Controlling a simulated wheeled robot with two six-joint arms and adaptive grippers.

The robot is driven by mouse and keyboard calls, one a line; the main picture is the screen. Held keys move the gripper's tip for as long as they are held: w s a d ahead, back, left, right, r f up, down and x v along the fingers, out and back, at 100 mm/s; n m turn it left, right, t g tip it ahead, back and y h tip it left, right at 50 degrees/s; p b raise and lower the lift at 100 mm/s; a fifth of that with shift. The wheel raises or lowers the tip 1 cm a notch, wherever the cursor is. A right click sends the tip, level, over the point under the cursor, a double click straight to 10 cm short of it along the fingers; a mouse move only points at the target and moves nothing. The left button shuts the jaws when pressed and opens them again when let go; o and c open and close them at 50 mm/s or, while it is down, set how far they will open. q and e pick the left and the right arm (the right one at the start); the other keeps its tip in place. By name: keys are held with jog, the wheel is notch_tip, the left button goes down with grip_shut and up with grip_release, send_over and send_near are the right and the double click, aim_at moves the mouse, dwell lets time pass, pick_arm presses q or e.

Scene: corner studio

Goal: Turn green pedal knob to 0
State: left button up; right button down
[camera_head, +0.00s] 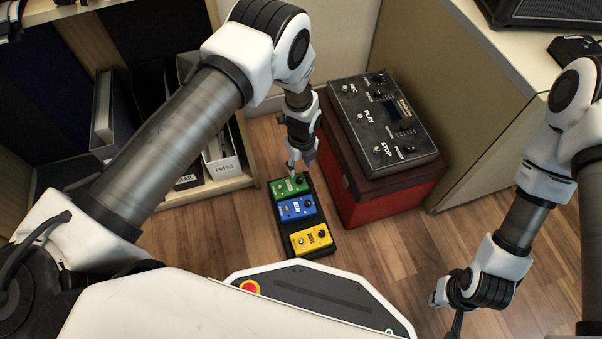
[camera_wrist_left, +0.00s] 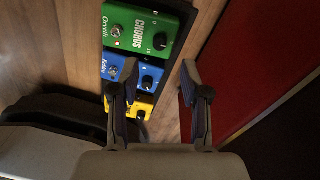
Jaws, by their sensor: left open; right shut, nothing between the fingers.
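The green pedal (camera_head: 287,190) is at the far end of a black pedal board on the floor. In the left wrist view the green pedal (camera_wrist_left: 128,38) reads CHORUS, and its small dark knob (camera_wrist_left: 160,42) is near its right edge, with a 0 mark and a 10 mark beside it. My left gripper (camera_head: 295,172) is over the far side of the green pedal and partly hides the knob side in the head view. In the wrist view its fingers (camera_wrist_left: 160,75) are apart with nothing between them. My right gripper (camera_head: 457,322) is low at the right, shut and empty.
A blue pedal (camera_head: 296,208) and a yellow pedal (camera_head: 310,240) share the board (camera_head: 322,252). A red case (camera_head: 400,198) with a grey control box (camera_head: 372,140) stands close on the right. A shelf with folders (camera_head: 222,168) is on the left.

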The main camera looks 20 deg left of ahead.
aim_at(299, 179)
pick_arm(q)
notch_tip(299, 179, down, 7)
jog(key=b, duration=0.4)
jog(key=shift+s+a+f, duration=0.1)
grip_shut()
jog(key=shift+n, duration=0.3)
